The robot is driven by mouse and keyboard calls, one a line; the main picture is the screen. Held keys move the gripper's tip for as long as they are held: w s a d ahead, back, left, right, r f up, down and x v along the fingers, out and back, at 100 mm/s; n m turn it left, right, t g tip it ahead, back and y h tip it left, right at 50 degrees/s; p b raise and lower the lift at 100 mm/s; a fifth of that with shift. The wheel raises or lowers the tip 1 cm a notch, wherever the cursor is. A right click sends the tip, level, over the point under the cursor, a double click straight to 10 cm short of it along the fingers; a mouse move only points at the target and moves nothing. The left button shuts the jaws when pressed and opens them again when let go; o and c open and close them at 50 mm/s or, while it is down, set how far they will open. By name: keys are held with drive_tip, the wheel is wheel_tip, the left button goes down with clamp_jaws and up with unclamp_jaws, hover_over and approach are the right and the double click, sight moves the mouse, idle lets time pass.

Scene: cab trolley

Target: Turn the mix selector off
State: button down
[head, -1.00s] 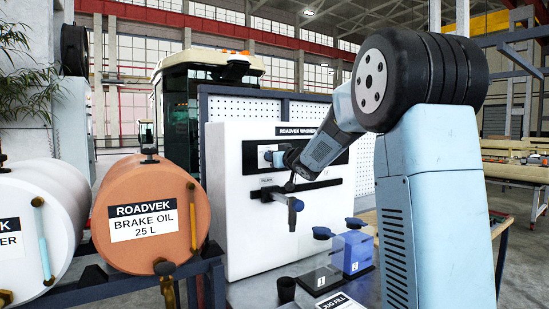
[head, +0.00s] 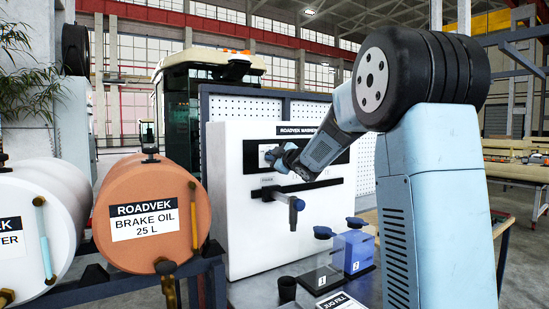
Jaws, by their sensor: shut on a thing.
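A white cabinet (head: 232,225) labelled ROADVEK stands on the bench, with a black control strip (head: 335,155) across its upper front. My gripper (head: 272,157) is at the left end of this strip, shut on a small knob there, which I take for the mix selector. The fingers cover most of the knob, so its pointer and setting cannot be read. Below it a black bar (head: 305,187) crosses the cabinet front, with a dark spout (head: 293,212) hanging from it.
An orange brake oil drum (head: 140,245) and a white drum (head: 45,190) lie on a rack at left. On the bench are a black cup (head: 287,289), a clear container (head: 326,262) marked 1 and a blue container (head: 357,250) marked 2, both below the spout.

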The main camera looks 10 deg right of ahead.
drive_tip(key=shift+f+n, duration=0.35)
drive_tip(key=shift+n, duration=0.35)
drive_tip(key=c, duration=1.3)
unclamp_jaws()
drive_tip(key=shift+r, duration=0.1)
drive_tip(key=shift+o, duration=0.7)
drive_tip(key=shift+r, duration=0.1)
drive_tip(key=v, duration=1.3)
drive_tip(key=shift+s, duration=0.35)
drive_tip(key=shift+d, duration=0.1)
